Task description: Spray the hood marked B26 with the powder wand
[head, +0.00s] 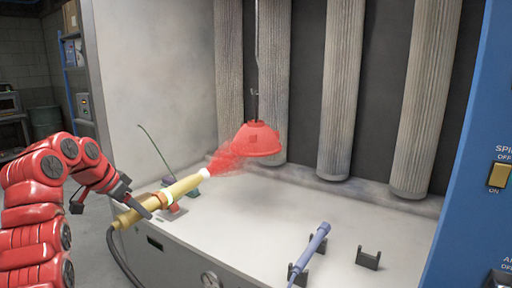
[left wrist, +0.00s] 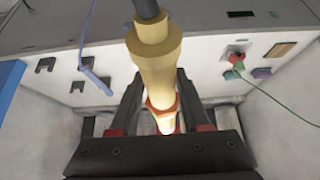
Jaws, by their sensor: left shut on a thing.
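My left gripper (head: 143,206) is shut on the yellow powder wand (head: 182,187), and a dark hose trails from the wand's rear end. The wand points right and up, and a red powder cloud (head: 228,158) runs from its white tip to the hood. The red, dome-shaped hood (head: 258,141) hangs from a thin rod inside the booth. I cannot read a mark on it. In the left wrist view the wand (left wrist: 154,55) lies between the gripper's two fingers (left wrist: 162,112); the hood does not show there. My right gripper is not in view.
A green wire (head: 156,150) rises at the left. Ribbed filter columns (head: 342,90) line the back. A spin switch (head: 499,175) sits on the blue right post.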

